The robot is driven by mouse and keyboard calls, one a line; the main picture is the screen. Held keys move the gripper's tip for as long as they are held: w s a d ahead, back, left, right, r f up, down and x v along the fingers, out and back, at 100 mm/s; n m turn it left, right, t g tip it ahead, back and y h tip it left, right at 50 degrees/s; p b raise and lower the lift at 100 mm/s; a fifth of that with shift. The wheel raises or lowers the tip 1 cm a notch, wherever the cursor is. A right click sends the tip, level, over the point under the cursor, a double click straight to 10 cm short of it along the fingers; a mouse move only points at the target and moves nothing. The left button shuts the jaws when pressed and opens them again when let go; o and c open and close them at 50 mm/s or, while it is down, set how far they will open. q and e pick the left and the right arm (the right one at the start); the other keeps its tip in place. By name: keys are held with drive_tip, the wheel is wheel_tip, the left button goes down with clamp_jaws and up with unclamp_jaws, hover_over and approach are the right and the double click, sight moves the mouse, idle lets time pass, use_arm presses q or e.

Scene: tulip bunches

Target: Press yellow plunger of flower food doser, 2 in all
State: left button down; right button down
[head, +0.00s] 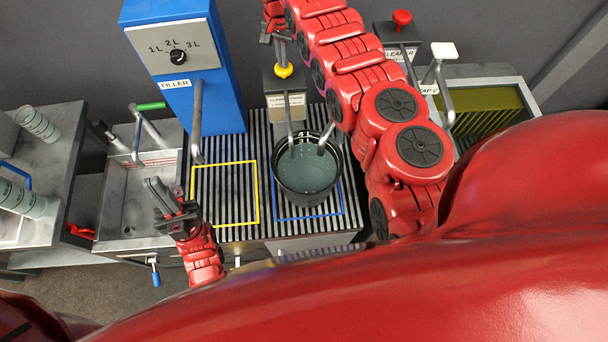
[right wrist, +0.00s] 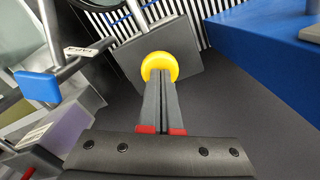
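The flower food doser is a dark box (head: 284,105) with a label and a yellow plunger (head: 283,71) on top. The plunger also shows in the right wrist view (right wrist: 160,66). My right gripper (head: 281,58) points down at the plunger from above. In the right wrist view its fingers (right wrist: 159,78) are together with nothing between them, their tips at the yellow cap; contact is hard to tell. A black bucket (head: 276,178) with water stands inside the blue outline under the doser's spout. My left gripper (head: 160,194) is left of the yellow outline, its finger gap unclear.
The blue filler (head: 215,95) with a dial stands left of the doser. A cleaner doser with a red plunger (head: 402,18) and a white-handled tap (head: 443,50) stand right. A sink (head: 135,215) is at left. The yellow-outlined square (head: 230,190) is empty.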

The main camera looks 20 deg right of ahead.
drive_tip(key=shift+s+f+b, duration=0.1)
drive_tip(key=shift+f+b, duration=0.4)
drive_tip(key=shift+f, duration=0.35)
drive_tip(key=shift+r+p, duration=0.35)
wheel_tip(320, 180, up, 7)
drive_tip(key=p, duration=0.2)
drive_tip(key=shift+p, duration=0.35)
